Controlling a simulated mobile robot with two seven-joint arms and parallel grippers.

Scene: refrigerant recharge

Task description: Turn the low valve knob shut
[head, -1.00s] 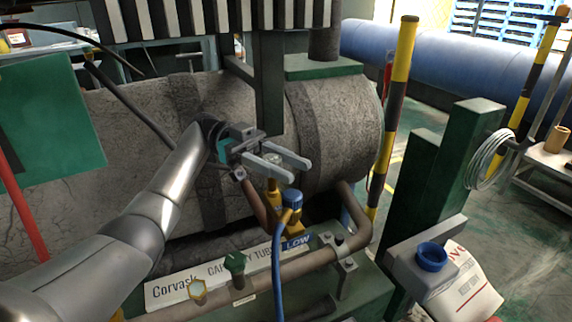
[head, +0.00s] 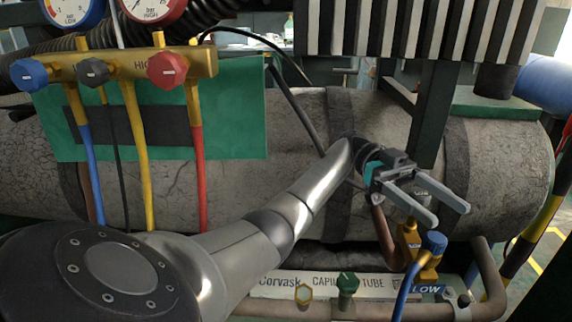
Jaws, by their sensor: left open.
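The low valve knob is the blue knob (head: 28,75) at the left end of the brass manifold (head: 125,68), in the upper left of the head view. It sits near the blue-rimmed LOW gauge (head: 72,10), which is cut off by the top edge. My left gripper (head: 452,215) is far to the right of the knob. It is open, with nothing visible between its fingers. It is above the brass fitting with a blue cap (head: 434,243); whether they touch I cannot tell. My right gripper is not in view.
A black knob (head: 93,72) and a red knob (head: 167,70) sit on the same manifold. Blue, black, yellow and red hoses hang below it, in front of a green panel (head: 235,110). A large grey cylinder (head: 290,130) lies behind my left arm. A blue hose (head: 405,290) runs from the blue-capped fitting.

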